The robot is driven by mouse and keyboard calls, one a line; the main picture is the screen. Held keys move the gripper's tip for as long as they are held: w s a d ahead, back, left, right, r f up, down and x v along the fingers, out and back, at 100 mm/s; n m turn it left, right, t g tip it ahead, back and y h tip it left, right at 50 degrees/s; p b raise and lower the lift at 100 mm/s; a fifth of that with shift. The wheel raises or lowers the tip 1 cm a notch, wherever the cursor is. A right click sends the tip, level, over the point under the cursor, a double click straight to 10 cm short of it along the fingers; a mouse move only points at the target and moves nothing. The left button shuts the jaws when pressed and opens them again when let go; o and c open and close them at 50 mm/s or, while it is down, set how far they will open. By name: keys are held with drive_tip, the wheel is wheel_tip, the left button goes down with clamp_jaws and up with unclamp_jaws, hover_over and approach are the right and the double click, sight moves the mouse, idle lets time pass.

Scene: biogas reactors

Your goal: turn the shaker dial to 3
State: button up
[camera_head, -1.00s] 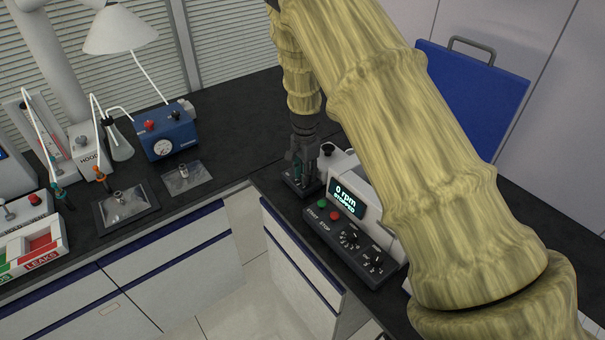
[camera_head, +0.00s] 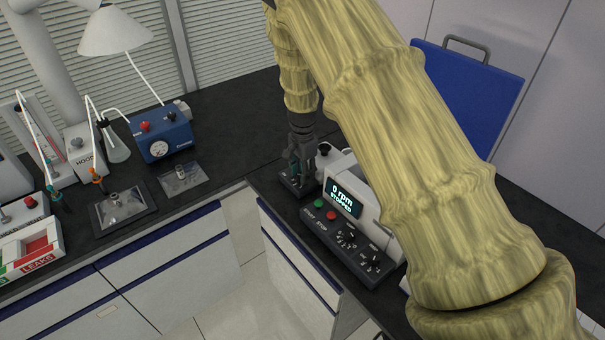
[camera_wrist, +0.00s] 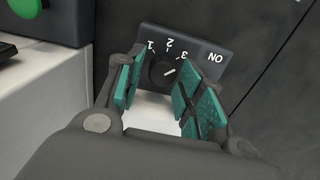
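In the wrist view a round black dial (camera_wrist: 164,72) sits on a dark panel (camera_wrist: 210,44) marked 1, 2, 3 and ON. Its white mark slants up and right, roughly towards the 3. My gripper (camera_wrist: 158,92) has its teal-padded fingers spread, one on each side of the dial from this angle; whether they touch it I cannot tell. In the head view my gripper (camera_head: 301,174) is low over a small dark box (camera_head: 294,190) at the far-left end of the shaker (camera_head: 372,198). The dial is hidden there. The shaker display (camera_head: 343,197) reads 0 rpm, STOPPED.
The shaker front has a green START button (camera_head: 318,203), a red STOP button (camera_head: 332,215) and two black knobs (camera_head: 347,239). A blue panel (camera_head: 465,95) stands behind my arm. A blue gauge box (camera_head: 161,135) is on the left bench, with clear bench to its right.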

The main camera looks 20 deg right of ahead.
wheel_tip(320, 180, up, 11)
drive_tip(key=shift+r, duration=0.2)
idle(0.3)
drive_tip(key=shift+a, duration=0.1)
